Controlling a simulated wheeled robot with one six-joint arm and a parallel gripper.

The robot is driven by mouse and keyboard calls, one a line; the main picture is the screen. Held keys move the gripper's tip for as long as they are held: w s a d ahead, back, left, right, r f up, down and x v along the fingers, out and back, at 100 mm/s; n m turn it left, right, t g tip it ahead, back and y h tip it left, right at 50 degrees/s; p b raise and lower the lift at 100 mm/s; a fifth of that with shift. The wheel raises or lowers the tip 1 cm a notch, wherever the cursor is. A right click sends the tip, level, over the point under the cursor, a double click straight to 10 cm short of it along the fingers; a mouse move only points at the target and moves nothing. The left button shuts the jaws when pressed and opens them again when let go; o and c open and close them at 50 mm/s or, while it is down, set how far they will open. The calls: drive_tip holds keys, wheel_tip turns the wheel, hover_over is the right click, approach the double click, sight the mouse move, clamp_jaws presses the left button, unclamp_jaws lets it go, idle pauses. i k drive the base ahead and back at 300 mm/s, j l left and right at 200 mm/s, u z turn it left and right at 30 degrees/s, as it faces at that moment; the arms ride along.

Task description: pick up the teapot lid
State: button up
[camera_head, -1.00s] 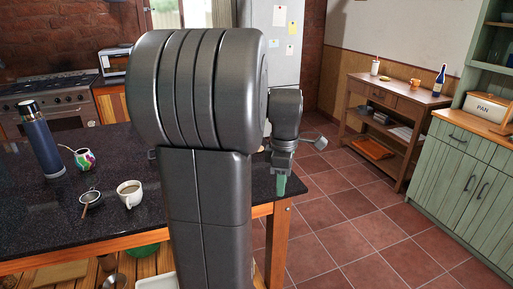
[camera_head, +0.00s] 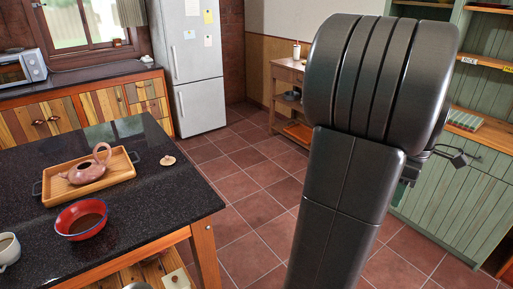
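The teapot lid (camera_head: 168,160) is a small tan piece lying on the black table top, near its right edge and just right of the tray. The brown-pink teapot (camera_head: 86,172) has a tall looped handle and stands on a wooden tray (camera_head: 118,178) with dark handles. My gripper (camera_head: 404,187) is mostly hidden behind my large dark arm at the right of the view. It is over the floor side near the green cabinet, well away from the lid. Its fingers cannot be made out.
A red bowl (camera_head: 82,219) and a white cup (camera_head: 8,250) stand on the black table (camera_head: 150,210) in front of the tray. A green cabinet (camera_head: 470,195) stands at right, a fridge (camera_head: 195,75) at the back. Tiled floor (camera_head: 250,185) lies open between.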

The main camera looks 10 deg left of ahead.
sight(168, 160)
drive_tip(key=i+l+z, duration=0.2)
drive_tip(key=i, duration=0.15)
drive_tip(key=i+l+z, duration=0.15)
drive_tip(key=i, duration=0.15)
drive_tip(key=i+u, duration=0.25)
drive_tip(key=u, duration=0.15)
drive_tip(key=i+u, duration=0.2)
drive_tip(key=u, duration=0.25)
drive_tip(key=i+l+u, duration=0.15)
drive_tip(key=u, duration=0.25)
drive_tip(key=i+u, duration=0.15)
drive_tip(key=u, duration=0.3)
drive_tip(key=i+l+u, duration=0.1)
drive_tip(key=u, duration=0.4)
drive_tip(key=i+l+u, duration=0.15)
drive_tip(key=u, duration=0.3)
drive_tip(key=i+l+u, duration=0.1)
drive_tip(key=u, duration=0.35)
drive_tip(key=i+l+u, duration=0.15)
drive_tip(key=u, duration=0.25)
drive_tip(key=i+l+u, duration=0.1)
drive_tip(key=l+u, duration=0.2)
drive_tip(key=u, duration=0.15)
drive_tip(key=i+l+u, duration=0.1)
drive_tip(key=l+u, duration=0.3)
drive_tip(key=j, duration=0.1)
